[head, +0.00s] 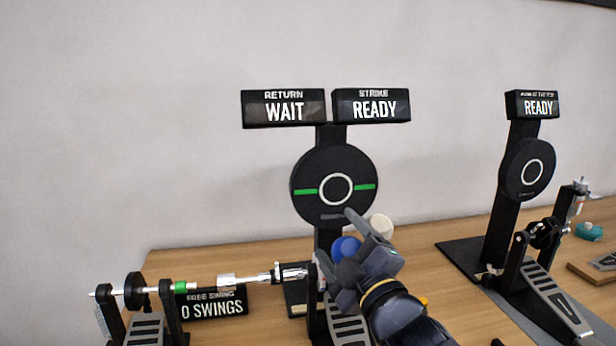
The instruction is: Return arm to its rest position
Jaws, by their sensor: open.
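My gripper (335,242) is in the lower middle of the head view, in front of the stand of a round black mesh pad (310,205). Its fingers point up and left and are spread apart. A blue ball-like piece (345,247) and a cream one (381,226) show beside the fingers. I cannot tell whether they touch the gripper. My arm comes in from the bottom edge and hides part of the pad's base and the pedal below.
Signs above the pad read "WAIT" (284,110) and "READY" (374,108). A metal shaft (250,279) crosses at the left, above a "0 SWINGS" sign (212,308). A second pad (520,172) with a pedal (555,300) stands right. Bare wooden table (200,259) shows behind the shaft.

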